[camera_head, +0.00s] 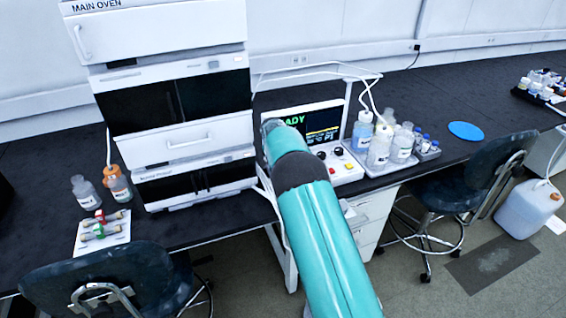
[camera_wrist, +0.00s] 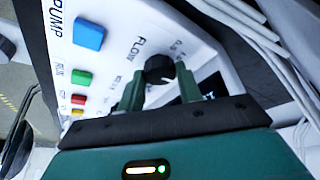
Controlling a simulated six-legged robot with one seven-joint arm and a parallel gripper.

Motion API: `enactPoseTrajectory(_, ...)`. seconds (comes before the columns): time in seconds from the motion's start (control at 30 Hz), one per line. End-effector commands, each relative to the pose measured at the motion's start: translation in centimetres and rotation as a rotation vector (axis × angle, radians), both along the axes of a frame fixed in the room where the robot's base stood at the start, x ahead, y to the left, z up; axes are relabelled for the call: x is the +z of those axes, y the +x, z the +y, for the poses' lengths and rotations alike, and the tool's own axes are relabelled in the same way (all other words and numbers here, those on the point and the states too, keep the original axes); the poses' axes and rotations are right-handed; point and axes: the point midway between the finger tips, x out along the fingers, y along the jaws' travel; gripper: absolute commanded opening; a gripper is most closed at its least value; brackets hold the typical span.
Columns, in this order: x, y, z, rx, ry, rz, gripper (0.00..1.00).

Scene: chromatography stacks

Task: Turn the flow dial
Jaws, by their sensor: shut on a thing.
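The flow dial (camera_wrist: 158,68) is a round black knob beside the printed word FLOW on a white panel (camera_wrist: 122,52) in the wrist view. My gripper (camera_wrist: 160,80) has its two green fingers on either side of the dial, shut on it. The finger ends partly cover the dial's edges, and its pointer mark is too unclear to read. In the head view my teal arm reaches to the control unit (camera_head: 346,171) and hides my gripper and the flow dial.
A blue button (camera_wrist: 89,34) and a green button (camera_wrist: 81,78) sit near the dial. Bottles (camera_head: 378,150) stand in a tray right of the unit. The oven stack (camera_head: 188,134) rises close on the left. Stools (camera_head: 470,175) stand before the bench.

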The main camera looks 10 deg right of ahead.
Motion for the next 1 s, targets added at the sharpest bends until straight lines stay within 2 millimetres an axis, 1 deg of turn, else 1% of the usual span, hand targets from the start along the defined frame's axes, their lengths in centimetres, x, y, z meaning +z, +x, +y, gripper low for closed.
enactPoseTrajectory(0.47, 0.02, 0.01, -0.03, -0.019, -0.001, 0.000, 0.12)
enactPoseTrajectory(0.5, 0.02, 0.01, -0.02, -0.018, -0.002, 0.000, 0.41)
enactPoseTrajectory(0.57, 0.02, 0.01, -0.02, -0.017, -0.001, -0.001, 0.53)
enactPoseTrajectory(0.6, 0.02, 0.01, -0.02, -0.017, -0.001, -0.001, 0.57)
enactPoseTrajectory(0.87, 0.05, 0.00, 0.01, -0.017, -0.001, -0.001, 0.57)
enactPoseTrajectory(1.0, 0.87, -0.23, 0.23, -0.016, -0.001, -0.002, 0.57)
